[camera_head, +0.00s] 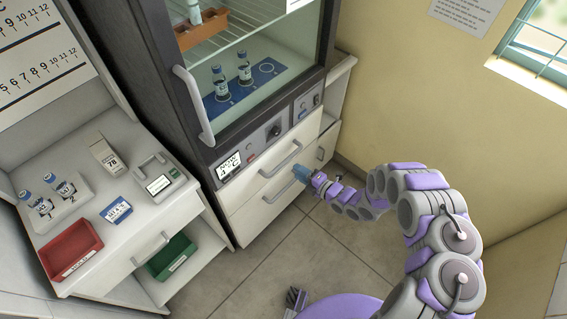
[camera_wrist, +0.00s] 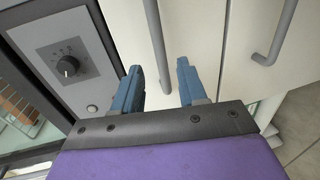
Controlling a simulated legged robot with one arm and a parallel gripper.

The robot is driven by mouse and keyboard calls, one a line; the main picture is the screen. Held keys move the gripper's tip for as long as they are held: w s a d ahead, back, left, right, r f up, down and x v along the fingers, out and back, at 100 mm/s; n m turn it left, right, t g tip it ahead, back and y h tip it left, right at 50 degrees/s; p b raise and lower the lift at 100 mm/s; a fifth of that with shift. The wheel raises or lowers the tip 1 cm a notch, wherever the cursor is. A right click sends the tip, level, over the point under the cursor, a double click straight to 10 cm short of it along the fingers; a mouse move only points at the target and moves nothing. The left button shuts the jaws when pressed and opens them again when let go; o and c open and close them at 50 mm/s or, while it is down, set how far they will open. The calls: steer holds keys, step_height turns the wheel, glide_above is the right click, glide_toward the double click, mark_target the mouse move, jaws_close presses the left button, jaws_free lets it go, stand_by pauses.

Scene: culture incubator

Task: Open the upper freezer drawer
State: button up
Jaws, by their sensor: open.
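The upper drawer (camera_head: 250,182) is a pale front just below the incubator's control panel, with a grey bar handle (camera_head: 281,162). It looks shut. The lower drawer (camera_head: 255,216) has a similar handle, whose left part shows beside my gripper. My gripper (camera_head: 299,173) has blue fingers and is in front of the drawers' right part. In the wrist view my gripper (camera_wrist: 159,72) is open, and the upper drawer's handle (camera_wrist: 156,45) runs between its fingers. I see no clear contact. The lower handle (camera_wrist: 283,35) lies to the right there.
The control panel (camera_wrist: 68,65) with its knob is close to the left of my fingers in the wrist view. The incubator's glass door has a long handle (camera_head: 194,103). A bench with a red tray (camera_head: 70,250) stands left. Floor is open in front.

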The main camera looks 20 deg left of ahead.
mark_target(284, 163)
steer(key=b+x, duration=0.1)
steer(key=x, duration=0.8)
steer(key=shift+c, duration=0.2)
jaws_close()
